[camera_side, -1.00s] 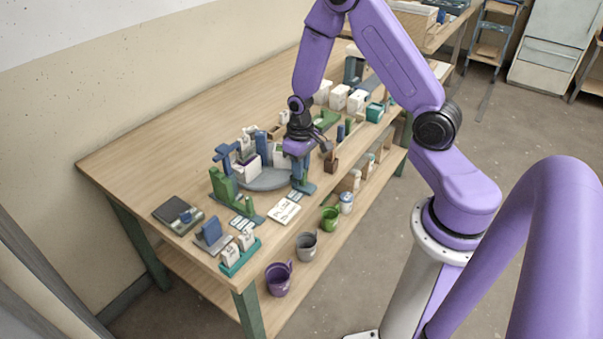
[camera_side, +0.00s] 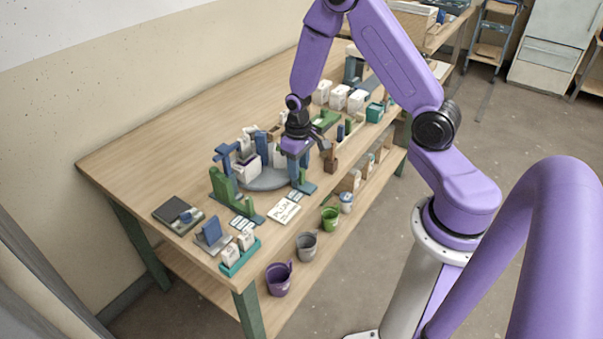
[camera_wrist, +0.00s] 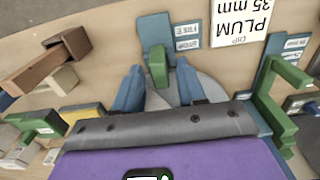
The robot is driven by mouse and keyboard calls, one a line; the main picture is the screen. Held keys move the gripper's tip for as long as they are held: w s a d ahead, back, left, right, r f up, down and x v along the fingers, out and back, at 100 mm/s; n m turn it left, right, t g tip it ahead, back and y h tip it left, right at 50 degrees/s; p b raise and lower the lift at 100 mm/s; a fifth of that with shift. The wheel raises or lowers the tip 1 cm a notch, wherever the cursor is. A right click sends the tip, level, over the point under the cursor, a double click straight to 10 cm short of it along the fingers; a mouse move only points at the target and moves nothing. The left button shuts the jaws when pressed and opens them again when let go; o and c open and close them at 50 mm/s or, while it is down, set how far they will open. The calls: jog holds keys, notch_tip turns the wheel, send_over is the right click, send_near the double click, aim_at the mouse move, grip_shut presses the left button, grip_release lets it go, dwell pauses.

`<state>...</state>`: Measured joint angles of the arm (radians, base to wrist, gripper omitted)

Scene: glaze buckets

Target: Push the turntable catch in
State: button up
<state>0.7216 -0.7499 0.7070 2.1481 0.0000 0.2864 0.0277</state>
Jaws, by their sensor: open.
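The turntable (camera_side: 268,180) is a grey disc near the bench's front edge. A green upright piece, probably the catch (camera_wrist: 158,68), stands on a blue base plate (camera_wrist: 155,32) in front of the disc. In the side view, the blue base (camera_side: 306,187) is at the disc's right front. My gripper (camera_wrist: 160,64) is open, its two blue fingers reaching down on either side of the green piece. Nothing is held, and I cannot tell whether the fingers touch it. In the side view, my gripper (camera_side: 297,155) is directly over this blue and green fixture, partly hiding it.
A green and blue stand (camera_side: 222,182) is left of the disc. A white PLUM card (camera_side: 285,211) lies in front. A brown block (camera_side: 330,162) is close on the right. Purple (camera_side: 279,280), grey (camera_side: 307,246) and green (camera_side: 330,219) buckets are below the bench's front edge.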

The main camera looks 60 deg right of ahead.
jog(key=shift+r, duration=3.4)
jog(key=shift+a, duration=0.1)
jog(key=s+a+r+n, duration=0.6)
jog(key=s+a+r, duration=0.2)
jog(key=s+a, duration=0.25)
jog(key=s+a+r+n, duration=0.1)
jog(key=s+r+n, duration=0.1)
jog(key=s, duration=0.5)
jog(key=s+a+r+n, duration=0.1)
jog(key=s+r+n, duration=0.1)
jog(key=s+n, duration=0.2)
jog(key=s, duration=0.3)
jog(key=shift+s+a+r+n, duration=0.15)
jog(key=shift+a+r+n, duration=0.15)
jog(key=shift+r, duration=0.1)
